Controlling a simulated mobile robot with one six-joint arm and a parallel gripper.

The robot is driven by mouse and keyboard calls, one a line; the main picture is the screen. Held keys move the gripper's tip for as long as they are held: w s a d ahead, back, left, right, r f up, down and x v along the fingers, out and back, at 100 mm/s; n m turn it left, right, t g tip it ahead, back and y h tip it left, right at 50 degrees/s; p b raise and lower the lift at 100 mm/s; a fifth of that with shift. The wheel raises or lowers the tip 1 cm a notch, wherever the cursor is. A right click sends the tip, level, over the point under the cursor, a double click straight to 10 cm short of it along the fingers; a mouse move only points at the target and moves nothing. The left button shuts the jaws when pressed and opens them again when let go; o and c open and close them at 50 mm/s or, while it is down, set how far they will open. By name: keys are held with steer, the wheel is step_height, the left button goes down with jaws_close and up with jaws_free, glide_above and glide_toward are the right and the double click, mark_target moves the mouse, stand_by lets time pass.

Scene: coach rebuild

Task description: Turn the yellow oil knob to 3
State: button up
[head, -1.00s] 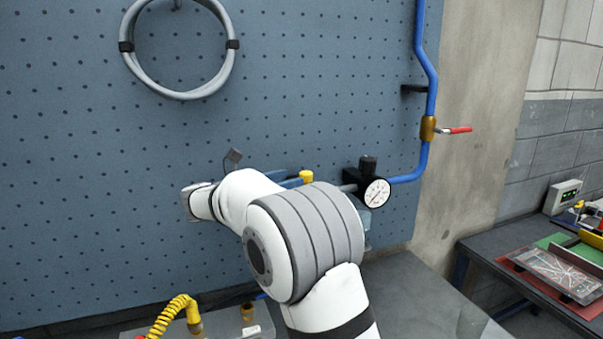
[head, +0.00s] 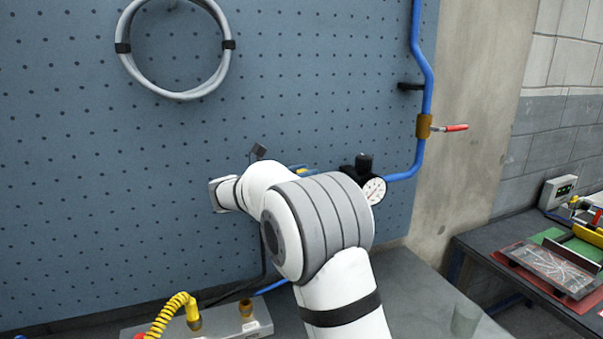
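A small part of a yellow piece (head: 302,171), which may be the oil knob, shows just above my arm, in front of the blue pegboard. My arm covers most of it, so its setting and any numbers cannot be read. My white and grey arm stands in the middle of the view and reaches toward the board. My gripper is hidden behind my own arm, so neither its fingers nor any contact with the knob shows.
A black regulator with a round white gauge (head: 374,190) sits right of the yellow piece, joined to a blue pipe (head: 419,100) with a red-handled valve (head: 455,128). A grey hose coil (head: 222,70) hangs upper left. A coiled yellow hose (head: 170,312) is at lower left. A side bench stands right.

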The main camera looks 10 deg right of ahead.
steer(key=c, duration=0.5)
steer(key=shift+n+t+y+b, duration=0.4)
steer(key=shift+n+t+b, duration=0.1)
steer(key=shift+t, duration=0.2)
steer(key=n+t+y+b, duration=0.1)
steer(key=t, duration=0.1)
steer(key=n+t+y+b, duration=0.1)
steer(key=n+b, duration=0.1)
steer(key=shift+s+d+f+t+y+b, duration=0.1)
steer(key=shift+f+t+y+b, duration=0.2)
steer(key=shift+t+y, duration=0.1)
steer(key=n+t+y+b, duration=0.2)
steer(key=y+b, duration=0.1)
steer(key=b, duration=0.1)
steer(key=shift+f+n, duration=0.1)
steer(key=shift+n, duration=0.2)
steer(key=n+t+y+b, duration=0.1)
steer(key=n+y+b, duration=0.1)
steer(key=y+b, duration=0.1)
steer(key=n+t+y+b, duration=0.1)
steer(key=n+y+b, duration=0.1)
steer(key=b, duration=0.4)
steer(key=shift+t+y, duration=0.4)
steer(key=shift+y, duration=0.3)
steer(key=shift+r+n+y+b, duration=0.3)
steer(key=shift+n+y+b, duration=0.4)
steer(key=shift+y+b, duration=0.4)
steer(key=shift+r, duration=0.1)
